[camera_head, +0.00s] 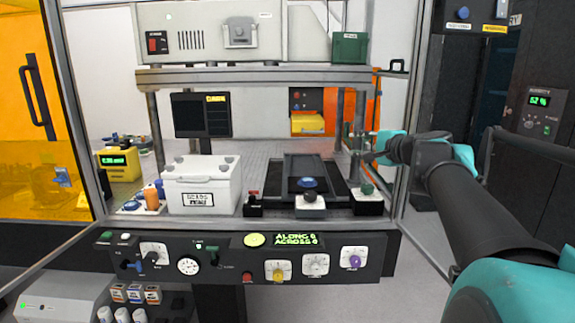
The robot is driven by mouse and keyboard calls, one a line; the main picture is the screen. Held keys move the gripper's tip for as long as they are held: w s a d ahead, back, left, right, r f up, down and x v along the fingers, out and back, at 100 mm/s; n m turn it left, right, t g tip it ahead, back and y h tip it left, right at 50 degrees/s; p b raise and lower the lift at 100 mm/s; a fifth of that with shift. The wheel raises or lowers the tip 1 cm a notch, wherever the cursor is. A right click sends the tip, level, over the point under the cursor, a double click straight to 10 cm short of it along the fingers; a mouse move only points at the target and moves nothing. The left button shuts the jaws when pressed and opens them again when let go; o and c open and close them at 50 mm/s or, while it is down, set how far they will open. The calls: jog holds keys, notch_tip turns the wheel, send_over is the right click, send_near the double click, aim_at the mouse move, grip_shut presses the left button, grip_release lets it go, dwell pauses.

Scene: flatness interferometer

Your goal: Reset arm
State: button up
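My arm, black with teal joints, reaches in from the lower right. My gripper (361,146) is at its far end, near the right post of the interferometer bench frame. It is small and seen against the post, so its fingers cannot be told apart clearly. No held object can be made out. Below and left of it stands a dark stage with a blue round piece (308,183).
A white box (201,185) stands left on the bench. The front control panel (225,266) has several knobs and a green display. A shelf (260,76) with an instrument and a green box (350,48) spans above. A clear door frame (404,110) is close to my arm.

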jog(key=s+a+f+n+g, duration=0.2)
jog(key=s+f+n, duration=0.1)
jog(key=f, duration=0.5)
jog(key=s+a+f+n+g+h, duration=0.1)
jog(key=s+a+f+n+g, duration=0.15)
jog(key=f, duration=0.65)
jog(key=s+a+f+n+g, duration=0.1)
jog(key=s+f+n+g, duration=0.15)
jog(key=f, duration=0.55)
jog(key=s+d+f+n+g+h, duration=0.1)
jog(key=s+d+f+n+h, duration=0.1)
jog(key=s+f, duration=0.3)
jog(key=s+d+f+n+g+h, duration=0.2)
jog(key=s+f, duration=0.4)
jog(key=f, duration=0.3)
jog(key=shift+d+f+n+h, duration=0.4)
jog(key=shift+d+n+h, duration=0.15)
jog(key=shift+n, duration=0.65)
jog(key=shift+s, duration=0.1)
